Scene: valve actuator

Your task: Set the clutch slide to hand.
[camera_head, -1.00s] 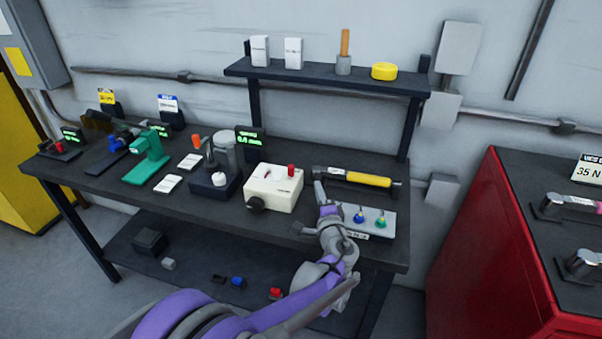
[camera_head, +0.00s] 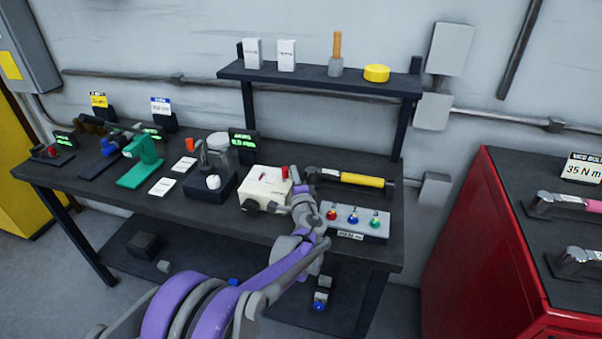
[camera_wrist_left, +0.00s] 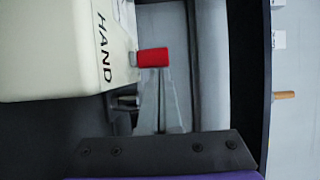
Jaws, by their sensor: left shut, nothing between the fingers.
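The cream actuator box (camera_head: 262,186) stands on the bench, and the red knob (camera_head: 285,172), seemingly the clutch slide, shows at its right. In the left wrist view the cream box (camera_wrist_left: 55,50) carries the word HAND, and the red knob (camera_wrist_left: 153,57) juts out beside its edge on a short stem. My left gripper (camera_head: 298,188) is at the box's right side, close to the knob. In the wrist view it is shut and empty just below the knob; whether it touches is unclear. My right gripper is out of view.
A shelf (camera_head: 320,82) spans the back.

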